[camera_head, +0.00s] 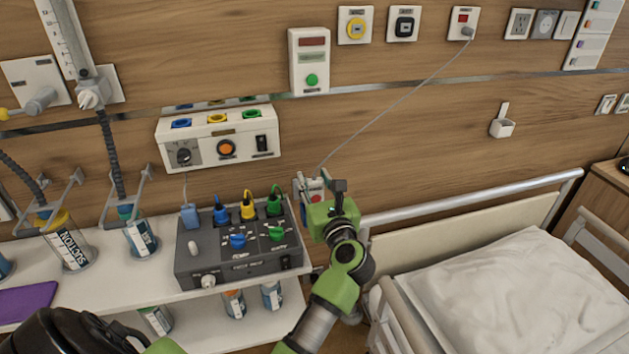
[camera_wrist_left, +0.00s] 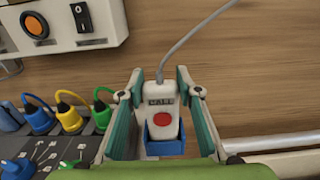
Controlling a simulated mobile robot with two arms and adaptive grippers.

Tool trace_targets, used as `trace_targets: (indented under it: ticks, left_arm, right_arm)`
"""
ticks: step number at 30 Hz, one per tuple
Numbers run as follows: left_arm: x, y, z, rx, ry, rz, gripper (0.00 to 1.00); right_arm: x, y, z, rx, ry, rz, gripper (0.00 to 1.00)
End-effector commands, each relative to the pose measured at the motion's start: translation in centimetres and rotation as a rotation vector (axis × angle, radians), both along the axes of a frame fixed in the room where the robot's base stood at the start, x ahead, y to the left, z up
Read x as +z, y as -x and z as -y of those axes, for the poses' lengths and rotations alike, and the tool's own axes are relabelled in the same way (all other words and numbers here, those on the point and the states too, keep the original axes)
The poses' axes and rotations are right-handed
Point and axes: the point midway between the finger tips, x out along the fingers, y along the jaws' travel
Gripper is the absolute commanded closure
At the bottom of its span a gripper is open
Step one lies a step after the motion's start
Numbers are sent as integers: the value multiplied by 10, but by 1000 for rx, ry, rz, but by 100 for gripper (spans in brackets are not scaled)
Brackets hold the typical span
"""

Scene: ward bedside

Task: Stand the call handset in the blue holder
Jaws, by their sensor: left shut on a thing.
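The call handset (camera_wrist_left: 162,100) is white with a red button and a grey cord at its top. It stands roughly upright between the fingers of my left gripper (camera_wrist_left: 160,85), which is shut on it. The blue holder (camera_wrist_left: 165,148) is around the handset's lower part in the wrist view. Its front hides the handset's bottom end, so I cannot tell if it rests on the holder's floor. In the head view the handset (camera_head: 315,190) is partly hidden by my left gripper (camera_head: 318,188). My right gripper is not in view.
The cord runs up to a wall socket (camera_head: 464,22). A grey device with coloured plugs (camera_head: 240,262) stands on the shelf (camera_head: 90,300) left of my gripper. The bed rail (camera_head: 470,205) is close on the right. A white wall holder (camera_head: 502,127) is empty.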

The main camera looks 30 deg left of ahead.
Motion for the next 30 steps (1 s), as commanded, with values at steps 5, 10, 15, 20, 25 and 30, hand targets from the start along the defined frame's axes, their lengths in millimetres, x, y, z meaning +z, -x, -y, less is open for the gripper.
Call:
trace_targets:
  ticks: [5, 10, 15, 20, 25, 30]
  left_arm:
    - [1, 0, 0, 0, -2, 1, 100]
    - [-1, 0, 0, 0, -2, 1, 100]
    - [-3, 0, 0, 0, -1, 1, 100]
    - [-2, 0, 0, 0, -2, 1, 100]
    - [-2, 0, 0, 0, -1, 1, 48]
    - [-2, 0, 0, 0, -1, 1, 48]
  right_arm:
    - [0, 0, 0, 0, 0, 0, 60]
    - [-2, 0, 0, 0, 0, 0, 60]
    - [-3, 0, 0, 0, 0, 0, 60]
    - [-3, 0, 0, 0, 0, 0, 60]
    - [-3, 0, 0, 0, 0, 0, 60]
    - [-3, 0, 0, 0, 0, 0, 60]
